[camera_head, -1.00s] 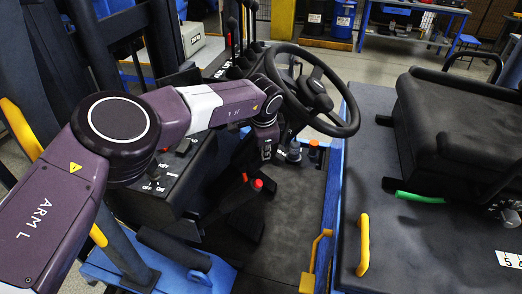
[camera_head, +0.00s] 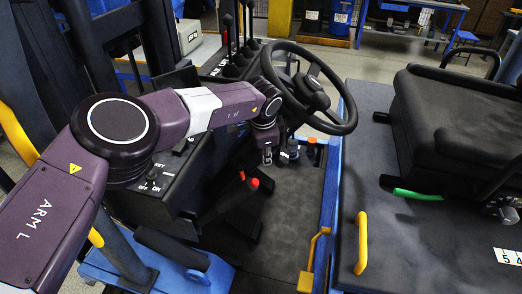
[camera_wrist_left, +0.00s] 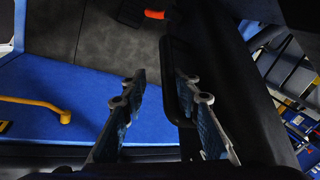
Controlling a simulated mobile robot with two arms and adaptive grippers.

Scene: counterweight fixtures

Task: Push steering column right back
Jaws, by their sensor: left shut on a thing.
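The black steering wheel (camera_head: 345,126) sits tilted on top of its dark steering column, at the upper middle of the head view. The column is mostly hidden behind my left arm's wrist and the wheel. My left wrist is close below the wheel's left side. My left gripper (camera_wrist_left: 157,92) shows in the left wrist view with its two fingers on either side of a narrow dark part (camera_wrist_left: 177,85), shut on it. I cannot tell clearly which part of the column area this is. My right gripper is not in view.
A key panel (camera_head: 152,183) is left of the column, below my arm. Several levers (camera_head: 228,45) stand behind the wheel. A red-tipped lever (camera_head: 253,184) rises from the floor. The black seat (camera_head: 455,110) is at right, and a yellow handle (camera_head: 361,243) is on the deck.

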